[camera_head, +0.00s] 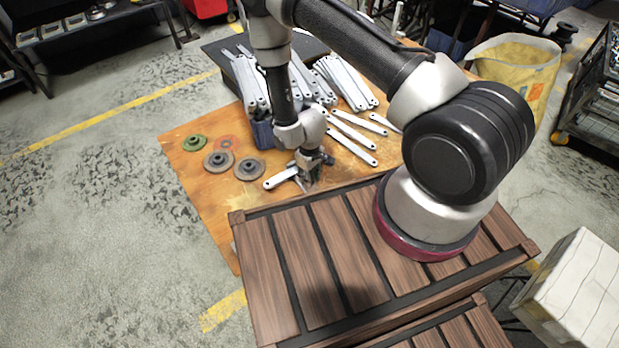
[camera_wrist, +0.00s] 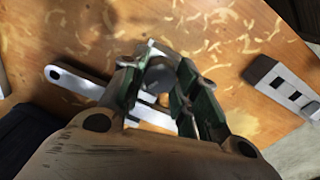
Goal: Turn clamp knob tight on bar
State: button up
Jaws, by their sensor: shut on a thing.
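My gripper (camera_head: 312,178) is low over the orange-brown work table (camera_head: 205,200), near its front edge. In the wrist view my gripper (camera_wrist: 165,78) has its green-padded fingers closed around a small grey metal piece, which looks like the clamp knob (camera_wrist: 157,74). The fingers hide most of it and the clamp beneath. A pale flat bar (camera_wrist: 80,84) with a hole at its end runs under the fingers. The bar also shows in the head view (camera_head: 279,179), its end sticking out left of my gripper. I cannot tell how tightly the clamp sits on the bar.
Several loose pale bars (camera_head: 352,134) lie behind my gripper, with more stacked farther back. A blue bin (camera_head: 262,134) stands close behind it. Grey discs (camera_head: 249,169) and a green disc (camera_head: 194,143) lie to the left. A slotted silver piece (camera_wrist: 288,85) is at the wrist view's right.

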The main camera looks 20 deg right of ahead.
jog(key=m, duration=0.3)
jog(key=shift+m, duration=0.4)
jog(key=m, duration=0.3)
jog(key=shift+m, duration=0.4)
jog(key=m, duration=0.5)
jog(key=shift+m, duration=0.4)
jog(key=o, duration=0.9)
jog(key=shift+o, duration=0.2)
